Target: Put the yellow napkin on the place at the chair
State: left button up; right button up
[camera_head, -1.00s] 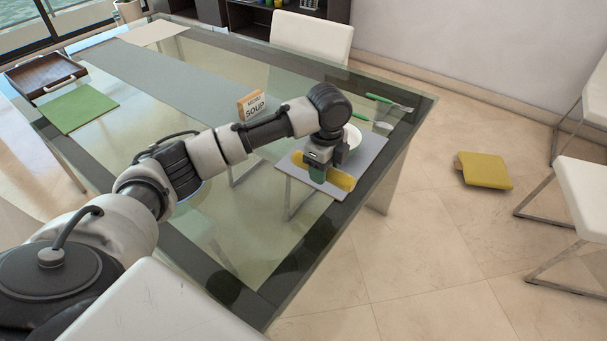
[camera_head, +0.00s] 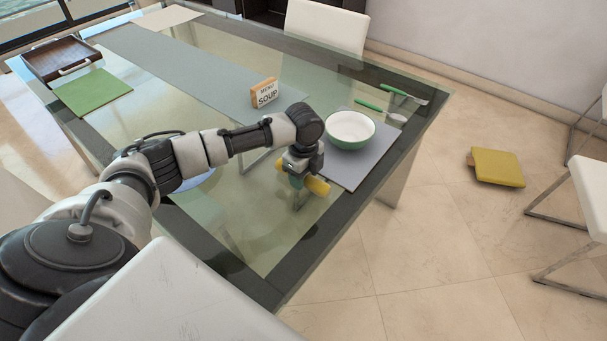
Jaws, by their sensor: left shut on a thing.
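My left gripper (camera_head: 299,180) is shut on a rounded yellow thing, which looks like the yellow napkin (camera_head: 318,186) rolled or bunched up. It is held over the glass table, just left of the grey mat (camera_head: 352,172); how high above the glass I cannot tell. The gripper hides part of the napkin. A white chair (camera_head: 185,292) stands at the near side of the table, its back in the foreground. Another white chair (camera_head: 326,27) stands at the far side. My right gripper is out of view.
A green-and-white bowl (camera_head: 350,130) stands on the grey mat, with green-handled cutlery (camera_head: 368,104) beyond it. A soup box (camera_head: 264,92), a green mat (camera_head: 91,93) and a wooden tray (camera_head: 60,60) are on the table. A flat yellow thing (camera_head: 497,167) lies on the floor.

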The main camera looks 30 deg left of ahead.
pick_arm(q)
jog(key=shift+f, duration=0.1)
jog(key=o, duration=0.9)
jog(key=shift+o, duration=0.2)
notch_tip(320, 180, up, 12)
jog(key=shift+r+p, duration=0.2)
jog(key=shift+p, duration=0.1)
jog(key=shift+d+f, duration=0.1)
